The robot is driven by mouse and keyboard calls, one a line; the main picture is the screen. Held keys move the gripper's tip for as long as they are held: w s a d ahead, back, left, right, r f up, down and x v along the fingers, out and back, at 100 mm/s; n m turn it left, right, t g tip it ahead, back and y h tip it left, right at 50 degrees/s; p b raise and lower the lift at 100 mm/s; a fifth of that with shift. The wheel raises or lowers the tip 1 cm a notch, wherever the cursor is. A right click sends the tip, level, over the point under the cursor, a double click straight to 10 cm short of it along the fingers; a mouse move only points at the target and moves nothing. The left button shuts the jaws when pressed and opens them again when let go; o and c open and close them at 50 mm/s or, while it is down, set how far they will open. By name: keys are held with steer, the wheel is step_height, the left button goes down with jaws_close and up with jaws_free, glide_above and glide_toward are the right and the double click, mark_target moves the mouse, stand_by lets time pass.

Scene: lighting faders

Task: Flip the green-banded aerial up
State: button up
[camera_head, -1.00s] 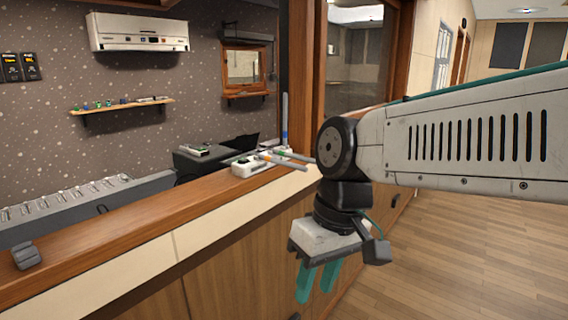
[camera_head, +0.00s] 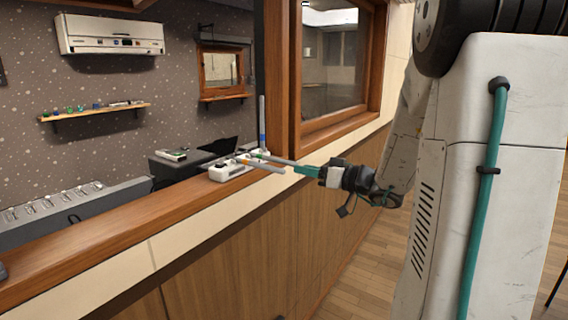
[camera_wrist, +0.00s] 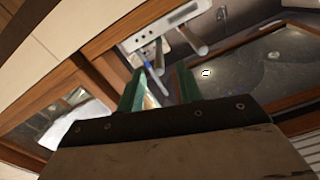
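The green-banded aerial (camera_head: 279,160) lies low on the white unit (camera_head: 231,170) on the ledge, its grey rod pointing right toward my gripper. My gripper (camera_head: 298,170) is level, its teal fingertips close to the rod's free end; contact cannot be told. In the wrist view my gripper (camera_wrist: 158,82) has its fingers apart. The white unit also shows there (camera_wrist: 165,25), with several rods beyond the fingers; the green band cannot be made out. An orange-banded aerial (camera_head: 264,166) also lies low, and a blue-banded aerial (camera_head: 262,120) stands upright.
The wooden ledge (camera_head: 110,222) runs along the wall front. The window frame (camera_head: 285,90) rises just behind the aerials. A grey fader desk (camera_head: 75,208) is beyond the ledge at left. Floor is free below my arm.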

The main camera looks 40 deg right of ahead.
mark_target(285, 162)
steer(key=shift+n, duration=0.3)
steer(key=x, duration=0.8)
steer(key=shift+d+r, duration=0.3)
